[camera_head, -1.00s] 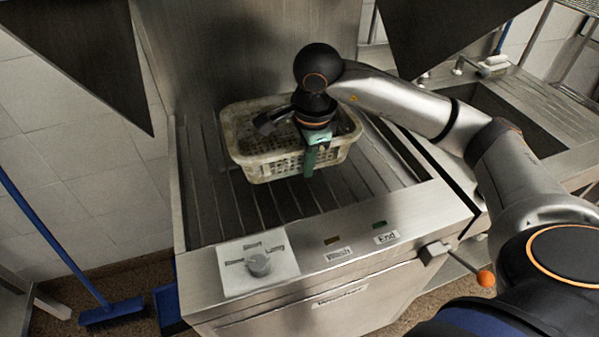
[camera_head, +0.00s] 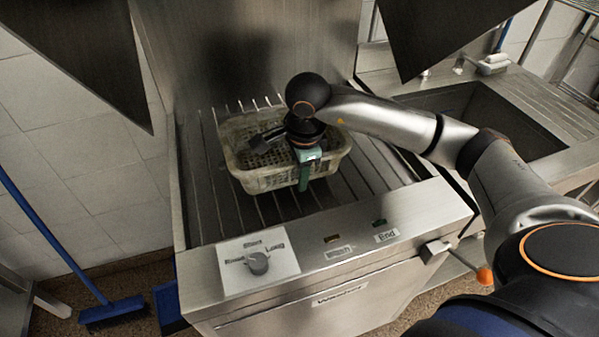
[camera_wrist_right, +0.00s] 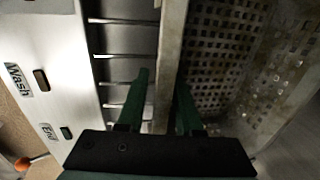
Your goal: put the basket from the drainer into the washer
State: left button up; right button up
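The beige perforated basket (camera_head: 262,182) sits upright on the slatted rack inside the washer (camera_head: 205,265), toward its back half. My right gripper (camera_head: 303,175) is above the basket's near wall, with green fingers pointing down. In the right wrist view the fingers (camera_wrist_right: 160,95) straddle the basket's wall (camera_wrist_right: 171,50), one outside and one inside. A small gap shows between the outer finger and the wall, so the gripper looks open. Part of the basket's inside is hidden under my right wrist. My left gripper is not in view.
The washer's front panel has a knob (camera_head: 258,263) and labelled buttons. A lever with an orange ball (camera_head: 485,276) sticks out at right. A sink (camera_head: 485,118) is at the right. Dark hood panels hang above. A blue broom (camera_head: 110,312) stands at left.

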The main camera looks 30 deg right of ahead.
jog(key=shift+o, duration=0.9)
notch_tip(320, 180, up, 12)
jog(key=s+p, duration=0.1)
jog(key=s, duration=0.1)
jog(key=shift+a, duration=0.2)
dwell(0.8)
